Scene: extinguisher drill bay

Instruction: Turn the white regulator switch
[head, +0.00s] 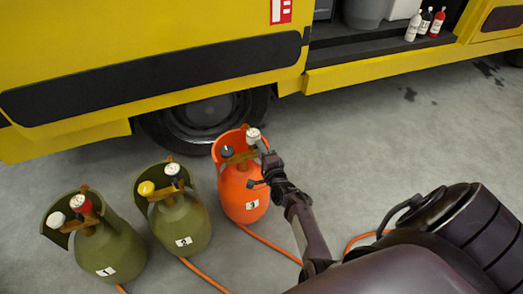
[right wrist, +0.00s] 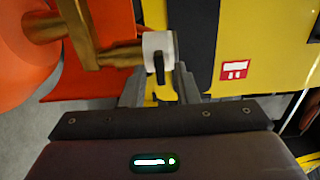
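An orange cylinder (head: 240,190) labelled 3 stands on the floor by the vehicle. On top it carries a white regulator switch (head: 253,135) on the right and a black knob (head: 227,151) on the left. My right gripper (head: 262,152) is at the white switch. In the right wrist view the white switch (right wrist: 157,42), with a dark tab, sits on a brass pipe (right wrist: 110,54) in front of my right gripper (right wrist: 160,88). Its fingers are apart, with a gap between them; contact with the switch cannot be made out. My left gripper is not in view.
Two green cylinders, labelled 1 (head: 108,255) and 2 (head: 183,228), stand to the left with their own knobs. Orange hoses (head: 270,243) run along the floor. The yellow vehicle (head: 130,40) and its wheel (head: 205,115) are close behind.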

